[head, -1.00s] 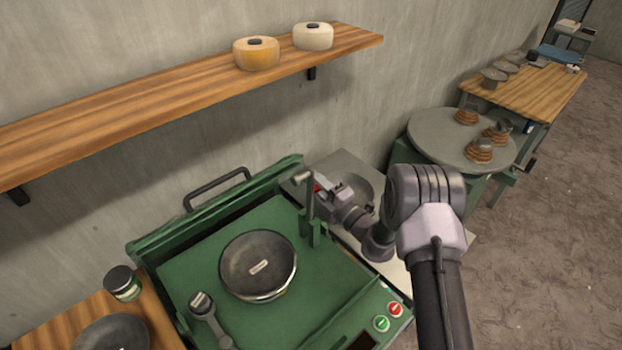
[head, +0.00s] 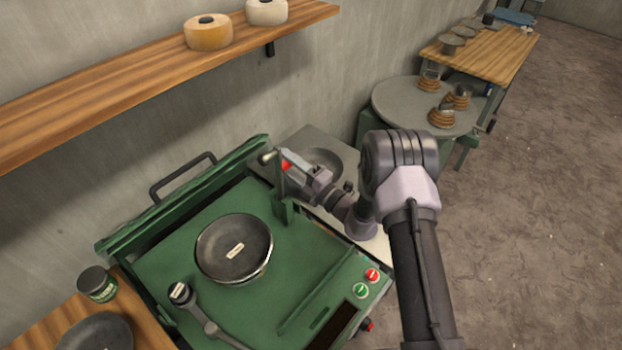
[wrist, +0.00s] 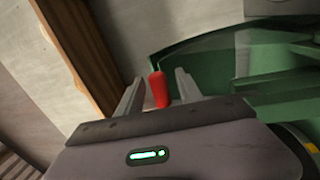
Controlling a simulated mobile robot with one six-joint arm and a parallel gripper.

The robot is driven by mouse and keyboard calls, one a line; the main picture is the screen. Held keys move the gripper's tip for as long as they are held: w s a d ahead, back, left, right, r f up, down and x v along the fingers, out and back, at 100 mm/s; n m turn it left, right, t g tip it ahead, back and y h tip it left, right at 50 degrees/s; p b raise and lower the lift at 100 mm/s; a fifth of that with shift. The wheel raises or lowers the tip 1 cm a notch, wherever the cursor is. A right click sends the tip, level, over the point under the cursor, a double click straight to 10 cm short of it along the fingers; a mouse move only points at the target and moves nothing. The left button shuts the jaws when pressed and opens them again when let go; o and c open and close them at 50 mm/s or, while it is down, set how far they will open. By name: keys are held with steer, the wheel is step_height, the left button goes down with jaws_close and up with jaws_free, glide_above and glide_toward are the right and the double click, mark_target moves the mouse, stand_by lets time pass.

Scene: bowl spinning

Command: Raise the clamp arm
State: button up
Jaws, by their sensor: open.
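The green machine (head: 200,300) fills the lower middle of the head view. A red grip (head: 286,167) shows beside the post; the wrist view shows the red grip (wrist: 158,90) upright between my fingers. My gripper (head: 292,163) is open around it, with gaps visible on both sides. My gripper partly hides the clamp in the head view. A dark bowl (head: 234,248) with a small label sits on the green bed.
A dark lever (head: 205,320) lies near the machine's front left. Red (head: 372,275) and green (head: 361,290) buttons are at its right front. A wooden shelf (head: 130,95) runs above. A round table (head: 400,105) stands beyond my arm. Open floor (head: 530,230) lies to the right.

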steer(key=v, duration=1.4)
steer(key=shift+s, duration=0.2)
steer(key=shift+d, duration=0.15)
